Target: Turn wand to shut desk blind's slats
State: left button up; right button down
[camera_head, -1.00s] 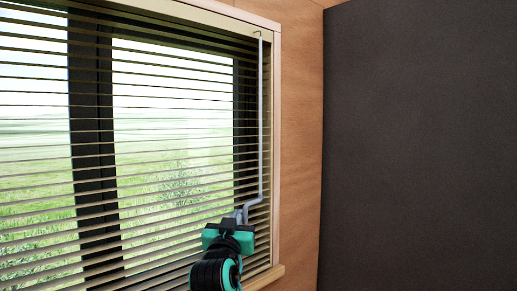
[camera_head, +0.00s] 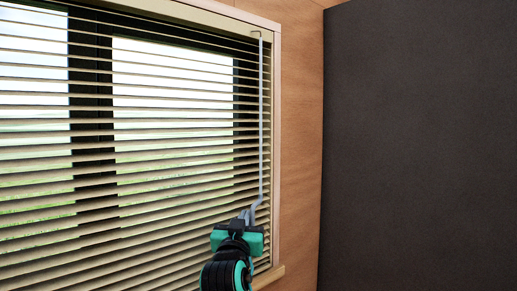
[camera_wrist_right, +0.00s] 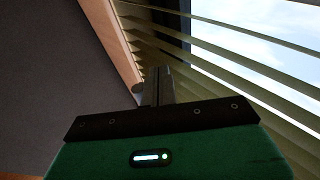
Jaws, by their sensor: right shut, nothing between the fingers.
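The desk blind (camera_head: 160,150) hangs over the window, its slats tilted partway, with narrow gaps showing the outdoors. The thin grey wand (camera_head: 262,120) hangs at the blind's right edge from a small hook near the top. Its lower end bends left toward my right gripper (camera_head: 248,215). The right gripper is shut, with its fingertips at the wand's bent end; whether they touch it I cannot tell. In the right wrist view the shut fingers (camera_wrist_right: 158,86) point up at the blind slats (camera_wrist_right: 240,75), and I cannot make out the wand there. My left gripper is not in view.
A wood wall strip (camera_head: 301,150) and a large dark panel (camera_head: 420,150) stand further right.

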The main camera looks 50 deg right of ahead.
jog(key=shift+s+d+p, duration=0.2)
jog(key=shift+s+d, duration=0.45)
jog(key=shift+s, duration=0.25)
jog(key=shift+s+d+p, duration=0.2)
jog(key=shift+s+d, duration=0.4)
jog(key=shift+s, duration=0.3)
jog(key=shift+w, duration=0.1)
jog(key=s+a, duration=0.4)
jog(key=a, duration=0.4)
jog(key=shift+a, duration=0.25)
dwell(0.5)
dwell(0.5)
